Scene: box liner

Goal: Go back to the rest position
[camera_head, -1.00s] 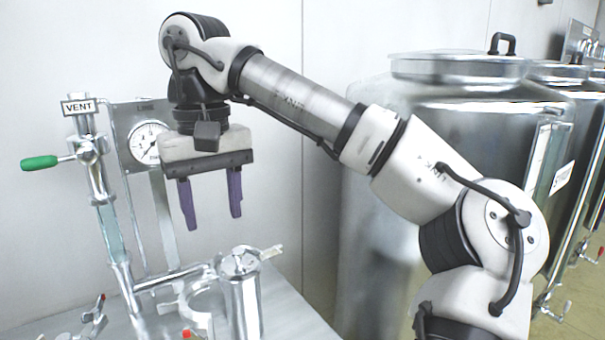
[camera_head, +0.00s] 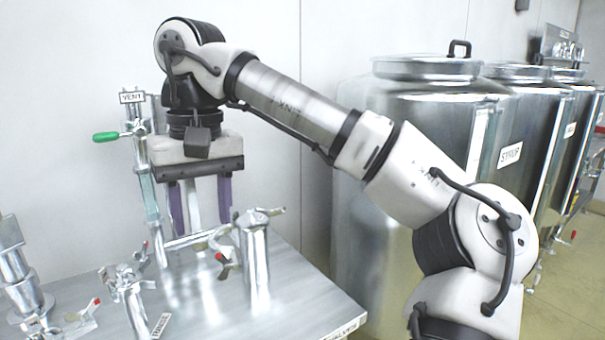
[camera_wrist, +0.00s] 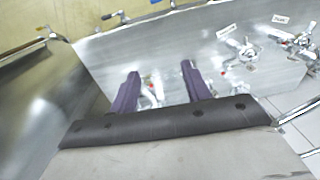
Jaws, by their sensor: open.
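My gripper (camera_head: 200,208) is open and empty, with its two purple fingers pointing down above the metal table (camera_head: 310,285). In the head view it hangs in front of the vent pipework, with the fingertips near the level of the horizontal pipe and the upright metal cylinder (camera_head: 255,265). I cannot tell whether the fingers touch anything. The wrist view also shows the two purple fingers (camera_wrist: 160,85) apart, with the table top and its metal fittings beyond them. Nothing is between the fingers.
A vent pipe with a green handle (camera_head: 107,137) stands left of my gripper. Red-tipped valve fittings (camera_head: 130,290) stand on the table at the left. Large steel tanks (camera_head: 400,130) stand behind and right of my arm. The table's front right area is clear.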

